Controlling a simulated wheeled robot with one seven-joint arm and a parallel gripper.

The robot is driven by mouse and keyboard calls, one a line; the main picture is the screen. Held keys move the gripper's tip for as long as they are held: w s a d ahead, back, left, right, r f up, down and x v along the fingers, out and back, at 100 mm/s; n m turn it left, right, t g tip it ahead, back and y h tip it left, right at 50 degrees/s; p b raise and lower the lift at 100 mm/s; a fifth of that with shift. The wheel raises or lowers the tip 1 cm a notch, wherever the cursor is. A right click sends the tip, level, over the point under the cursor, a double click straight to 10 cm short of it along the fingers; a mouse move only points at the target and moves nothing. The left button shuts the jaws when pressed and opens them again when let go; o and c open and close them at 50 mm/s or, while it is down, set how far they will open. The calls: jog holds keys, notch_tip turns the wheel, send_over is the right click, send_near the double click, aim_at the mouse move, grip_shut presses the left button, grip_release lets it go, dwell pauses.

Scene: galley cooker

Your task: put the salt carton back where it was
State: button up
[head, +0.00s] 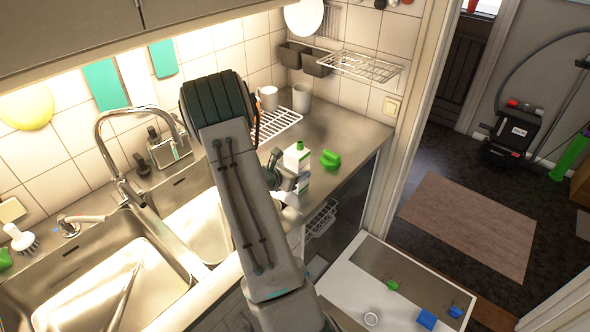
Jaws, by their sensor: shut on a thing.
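The salt carton (298,158), white with green print and a green top, stands upright at the right part of the steel counter. My gripper (287,179) is at its near left side, shut on it. My arm hides part of the gripper and the lower carton, so I cannot tell whether the carton's base touches the counter.
A green object (330,159) lies just right of the carton. Two mugs (301,97) and a wire rack (276,122) are behind. The sink (95,285) is left. An open drawer (350,290) with small blue and green things is below right.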

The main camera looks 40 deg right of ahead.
jog(key=shift+f+b, duration=0.2)
jog(key=shift+b, duration=0.1)
jog(key=o, duration=1.2)
jog(key=shift+r, duration=0.1)
jog(key=shift+r+p, duration=0.25)
jog(key=shift+p, duration=0.15)
jog(key=s+a+r+m+t+y+b, duration=0.1)
jog(key=s+a+r+m+y, duration=0.3)
jog(key=a, duration=0.8)
jog(key=s+a+r+m+y, duration=0.5)
jog(key=s+a+r+m, duration=0.2)
jog(key=a, duration=0.6)
jog(key=s+a+r+m+t+y+b, duration=0.1)
jog(key=s+a+r+m+y, duration=0.3)
jog(key=a, duration=0.9)
jog(key=shift+s+a+r+m+t+y+b, duration=0.15)
jog(key=shift+s+r+m, duration=0.55)
jog(key=shift+m, duration=0.3)
jog(key=shift+s+a+r+m+t+y+b, duration=0.15)
jog(key=shift+s+r+m, duration=0.3)
jog(key=shift+r+m, duration=0.45)
